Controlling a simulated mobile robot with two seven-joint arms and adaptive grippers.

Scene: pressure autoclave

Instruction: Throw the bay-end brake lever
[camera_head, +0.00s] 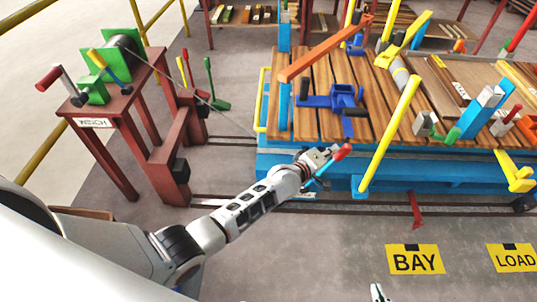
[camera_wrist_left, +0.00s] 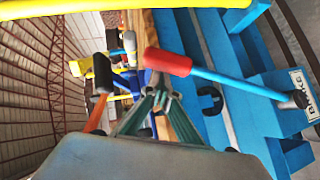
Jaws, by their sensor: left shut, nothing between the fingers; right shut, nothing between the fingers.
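The brake lever has a blue shaft (camera_wrist_left: 238,84) and a red grip (camera_wrist_left: 167,62). Its pivot is at a plate marked BRAKE (camera_wrist_left: 303,92) on the blue cart side. In the head view, the red grip (camera_head: 342,152) stands out from the cart's near left side. My left gripper (camera_head: 331,157) is beside the grip, shut and empty. In the left wrist view, its fingertips (camera_wrist_left: 158,98) are just below the grip; I cannot tell whether they touch. My right gripper (camera_head: 378,292) barely shows at the bottom edge of the head view, shut.
The blue cart (camera_head: 290,165) with a wooden deck stands on floor rails. A yellow bar (camera_head: 390,135) rises right of the lever. A red winch stand (camera_head: 110,110) is at the left. Yellow BAY (camera_head: 415,259) and LOAD (camera_head: 514,258) floor signs lie in front.

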